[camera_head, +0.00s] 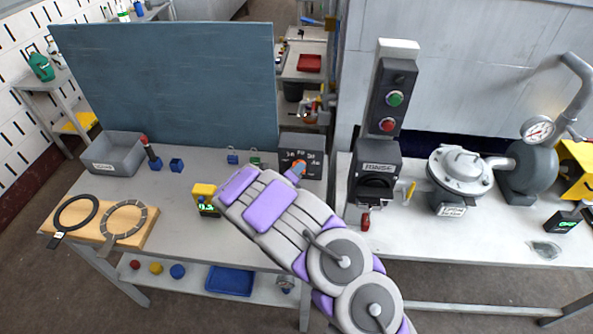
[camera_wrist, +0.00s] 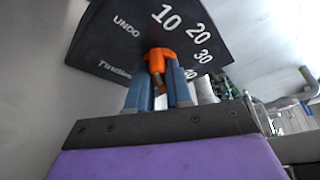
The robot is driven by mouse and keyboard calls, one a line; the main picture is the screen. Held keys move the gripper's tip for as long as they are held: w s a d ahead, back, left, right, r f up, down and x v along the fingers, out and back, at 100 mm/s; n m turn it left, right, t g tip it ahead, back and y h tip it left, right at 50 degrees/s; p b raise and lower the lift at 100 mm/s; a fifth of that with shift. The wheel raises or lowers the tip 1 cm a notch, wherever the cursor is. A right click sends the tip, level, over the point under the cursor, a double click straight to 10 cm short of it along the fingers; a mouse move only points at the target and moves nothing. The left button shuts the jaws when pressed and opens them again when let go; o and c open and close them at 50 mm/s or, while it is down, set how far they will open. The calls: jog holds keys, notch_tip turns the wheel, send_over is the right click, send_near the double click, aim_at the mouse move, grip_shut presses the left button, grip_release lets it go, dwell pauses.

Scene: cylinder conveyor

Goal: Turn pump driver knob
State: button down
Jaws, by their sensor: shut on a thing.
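A black box with a dial (camera_head: 289,143) stands at the right end of the left table, its face marked with white numbers. In the wrist view the dial face (camera_wrist: 120,48) reads 10, 20, 30 and "UNDO". An orange knob (camera_wrist: 160,56) sticks out of this face, and it also shows in the head view (camera_head: 299,167). My gripper (camera_wrist: 157,72) has its two blue fingers on either side of the knob and is shut on it.
A yellow device with a green display (camera_head: 205,199) stands left of my arm. A grey bin (camera_head: 116,152) and wooden board with two rings (camera_head: 98,220) lie farther left. The right table holds a button post (camera_head: 391,95), grey pump (camera_head: 460,168) and red-handled tool (camera_head: 365,221).

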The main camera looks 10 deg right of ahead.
jog(key=shift+r+m+y, duration=0.15)
jog(key=shift+m+y, duration=0.15)
jog(key=shift+m, duration=0.1)
jog(key=shift+m+y+b, duration=0.35)
jog(key=shift+m+y, duration=0.05)
jog(key=shift+m, duration=0.2)
jog(key=c, duration=1.1)
grip_release()
jog(key=shift+w+f, duration=0.1)
jog(key=shift+f, duration=0.1)
jog(key=shift+r, duration=0.1)
